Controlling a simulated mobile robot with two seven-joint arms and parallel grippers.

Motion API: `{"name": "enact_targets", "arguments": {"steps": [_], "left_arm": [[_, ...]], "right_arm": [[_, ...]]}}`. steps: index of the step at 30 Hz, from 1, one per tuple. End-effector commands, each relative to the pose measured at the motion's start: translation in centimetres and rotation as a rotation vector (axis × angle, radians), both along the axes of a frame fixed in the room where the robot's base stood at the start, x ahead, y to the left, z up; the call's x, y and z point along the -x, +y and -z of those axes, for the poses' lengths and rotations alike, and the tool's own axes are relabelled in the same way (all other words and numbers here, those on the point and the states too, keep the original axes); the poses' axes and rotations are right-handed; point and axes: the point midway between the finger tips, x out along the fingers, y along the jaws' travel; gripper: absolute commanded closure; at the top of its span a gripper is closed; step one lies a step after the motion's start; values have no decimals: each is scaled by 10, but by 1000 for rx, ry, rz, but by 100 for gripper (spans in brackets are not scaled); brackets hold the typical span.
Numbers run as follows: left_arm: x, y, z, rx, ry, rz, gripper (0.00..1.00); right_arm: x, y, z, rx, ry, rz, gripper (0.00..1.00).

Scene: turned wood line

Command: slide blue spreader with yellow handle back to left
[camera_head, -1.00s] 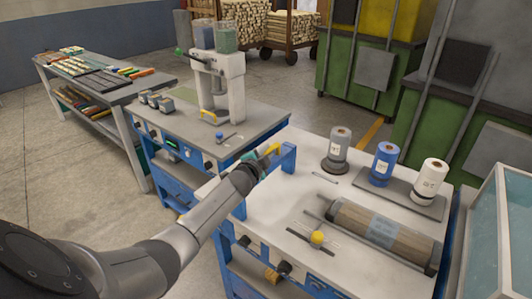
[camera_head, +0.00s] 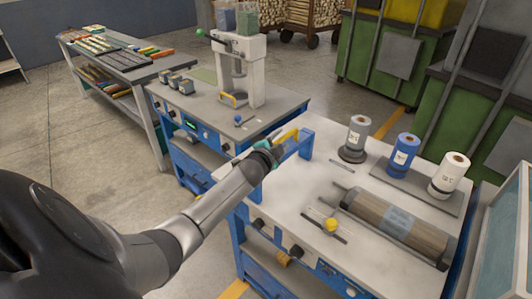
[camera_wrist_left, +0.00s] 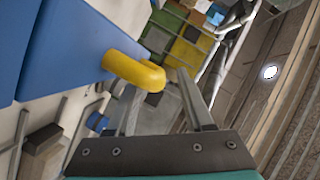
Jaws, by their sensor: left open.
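The blue spreader (camera_head: 306,144) stands at the left edge of the pale-topped bench, its yellow handle (camera_head: 288,135) on its left side. My left gripper (camera_head: 273,152) is right beside the handle, with its arm reaching in from the lower left. In the left wrist view the spreader is a large blue face (camera_wrist_left: 65,45), and the yellow handle (camera_wrist_left: 135,72) sticks out from it. The handle's rounded end lies between or just ahead of the tips of the two open fingers (camera_wrist_left: 158,82); contact cannot be told. My right gripper is out of view.
The bench top (camera_head: 300,190) holds a wood roller (camera_head: 395,222), a yellow-knobbed tool (camera_head: 330,225), and grey (camera_head: 356,138), blue (camera_head: 403,154) and white (camera_head: 450,174) spools. A grey-topped bench with a white press (camera_head: 240,70) stands behind left, across a narrow gap.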

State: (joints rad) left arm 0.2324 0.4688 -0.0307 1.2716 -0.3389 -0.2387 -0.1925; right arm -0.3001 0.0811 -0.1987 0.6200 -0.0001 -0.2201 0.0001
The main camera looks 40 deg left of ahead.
Motion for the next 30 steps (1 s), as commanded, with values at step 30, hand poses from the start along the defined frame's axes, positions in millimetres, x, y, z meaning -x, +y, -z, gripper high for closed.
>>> {"name": "enact_targets", "arguments": {"steps": [30], "left_arm": [[114, -32, -26, -1, 1, -3, 48]], "right_arm": [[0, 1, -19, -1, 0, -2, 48]]}}
